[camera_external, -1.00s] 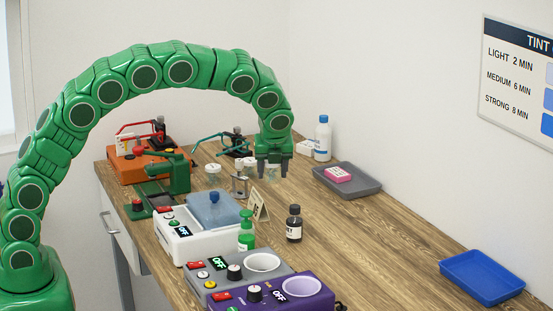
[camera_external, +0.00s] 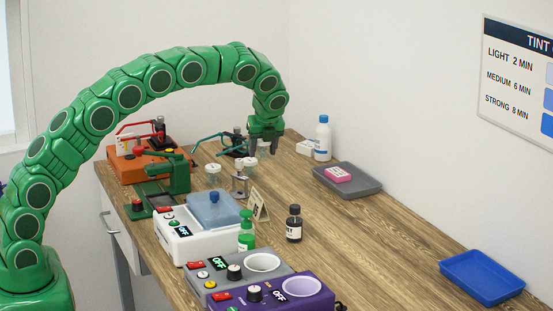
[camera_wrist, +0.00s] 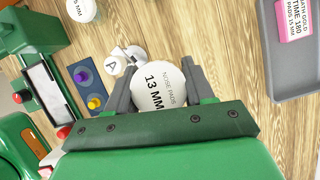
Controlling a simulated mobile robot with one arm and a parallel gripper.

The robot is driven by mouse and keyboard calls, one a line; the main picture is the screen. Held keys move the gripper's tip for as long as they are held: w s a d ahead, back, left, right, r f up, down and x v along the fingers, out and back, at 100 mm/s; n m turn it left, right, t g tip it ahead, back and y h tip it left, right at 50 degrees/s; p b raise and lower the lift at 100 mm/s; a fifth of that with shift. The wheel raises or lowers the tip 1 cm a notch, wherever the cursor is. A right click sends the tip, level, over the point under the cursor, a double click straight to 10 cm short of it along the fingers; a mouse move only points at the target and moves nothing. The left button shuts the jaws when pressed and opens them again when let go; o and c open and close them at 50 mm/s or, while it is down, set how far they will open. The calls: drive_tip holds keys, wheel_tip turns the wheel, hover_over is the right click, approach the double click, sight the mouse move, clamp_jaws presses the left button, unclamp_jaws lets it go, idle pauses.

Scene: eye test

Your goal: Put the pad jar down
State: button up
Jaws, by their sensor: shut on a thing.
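The pad jar shows in the wrist view as a round white lid (camera_wrist: 158,82) marked "13 MM NOSE PADS". It sits between the two dark fingers of my gripper (camera_wrist: 158,84), which are shut on it. In the external view my gripper (camera_external: 264,147) points down over the far part of the wooden bench (camera_external: 360,230). I cannot clearly make out the held jar there, nor whether its base touches the bench. Another white-lidded jar (camera_external: 213,170) stands to the left, and its kind also shows at the wrist view's top left (camera_wrist: 82,9).
A grey tray (camera_external: 368,188) with a pink box (camera_external: 338,174) lies to the right. A white bottle (camera_external: 322,138) stands behind it. A green press (camera_external: 174,172), an orange unit (camera_external: 133,168) and a dark bottle (camera_external: 294,223) are nearby. The bench's right middle is clear.

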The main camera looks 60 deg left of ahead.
drive_tip(key=shift+w+a+f, duration=0.15)
drive_tip(key=shift+w+f, duration=0.35)
drive_tip(key=shift+w, duration=0.2)
drive_tip(key=shift+w+f, duration=0.75)
drive_tip(key=shift+w, duration=1.1)
hover_over(289, 185)
drive_tip(key=s+d, duration=0.1)
drive_tip(key=d, duration=0.1)
drive_tip(key=shift+s+a+f, duration=0.15)
drive_tip(key=shift+f, duration=2.25)
drive_tip(key=shift+w+f, duration=0.2)
drive_tip(key=shift+w, duration=0.15)
drive_tip(key=shift+w+a+f, duration=0.1)
drive_tip(key=shift+w+f, duration=0.1)
drive_tip(key=shift+f, duration=0.3)
drive_tip(key=shift+f, duration=1.45)
drive_tip(key=shift+f, duration=0.1)
drive_tip(key=o, duration=1.1)
drive_tip(key=shift+o, duration=0.2)
